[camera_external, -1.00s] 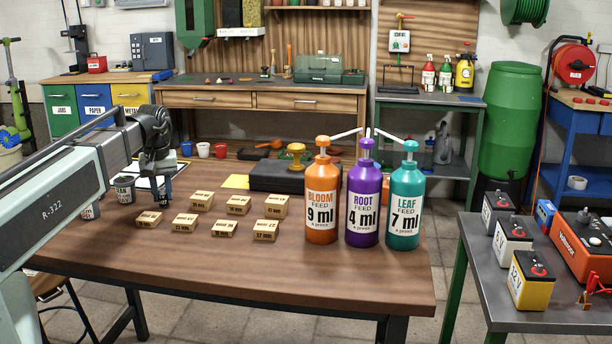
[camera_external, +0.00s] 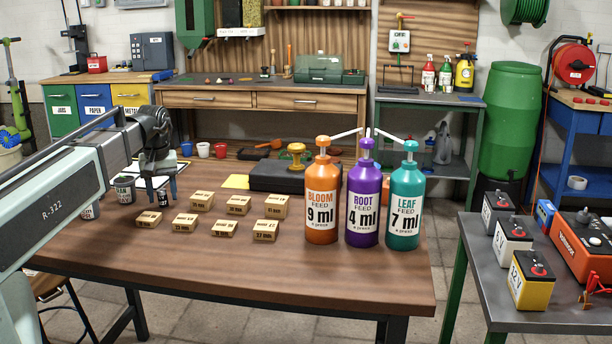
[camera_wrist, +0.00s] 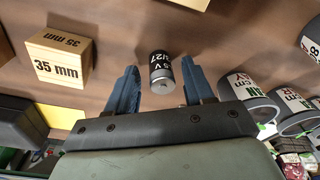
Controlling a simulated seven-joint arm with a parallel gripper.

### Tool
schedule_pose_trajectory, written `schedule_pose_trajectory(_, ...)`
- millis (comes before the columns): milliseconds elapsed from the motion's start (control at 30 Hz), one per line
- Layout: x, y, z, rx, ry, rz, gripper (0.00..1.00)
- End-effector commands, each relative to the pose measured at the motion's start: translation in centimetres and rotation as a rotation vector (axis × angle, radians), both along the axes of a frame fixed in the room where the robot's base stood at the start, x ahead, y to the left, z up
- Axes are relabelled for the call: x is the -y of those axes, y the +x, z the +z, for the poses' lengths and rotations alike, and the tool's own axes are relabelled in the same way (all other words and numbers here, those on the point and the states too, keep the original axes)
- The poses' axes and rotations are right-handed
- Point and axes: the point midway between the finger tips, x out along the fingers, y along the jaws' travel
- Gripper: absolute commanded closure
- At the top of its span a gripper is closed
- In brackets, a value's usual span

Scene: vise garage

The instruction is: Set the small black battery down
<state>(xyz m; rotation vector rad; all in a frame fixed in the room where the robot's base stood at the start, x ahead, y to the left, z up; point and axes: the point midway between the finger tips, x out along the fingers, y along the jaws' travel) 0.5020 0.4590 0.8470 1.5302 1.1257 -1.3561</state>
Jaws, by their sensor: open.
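The small black battery (camera_wrist: 160,68) stands on the wooden table between my two open fingertips in the wrist view. It has a black label with white print and a silver end. The fingers show a gap on both sides of it. In the external view, the battery (camera_external: 162,198) is a small dark shape on the table below my gripper (camera_external: 160,188). My gripper (camera_wrist: 157,82) is open, with its blue-grey fingers spread around the battery.
Several wooden blocks (camera_external: 185,222) with mm labels lie to the right; a 35 mm block (camera_wrist: 58,57) is near. Labelled cups (camera_external: 124,189) stand to the left. Three pump bottles (camera_external: 363,205) stand farther right. The table front (camera_external: 270,270) is clear.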

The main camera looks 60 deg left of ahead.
Motion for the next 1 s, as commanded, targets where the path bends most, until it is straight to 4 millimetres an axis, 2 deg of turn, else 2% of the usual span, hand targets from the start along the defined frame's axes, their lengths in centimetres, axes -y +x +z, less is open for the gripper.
schedule_pose_trajectory(267,0.3,-0.1,2.8,0.002,0.002,0.0,0.48)
schedule_pose_trajectory(700,1.0,-0.3,9.0,0.002,0.002,0.0,0.48)
schedule_pose_trajectory(1000,1.3,-0.4,11.6,0.001,0.001,0.0,0.48)
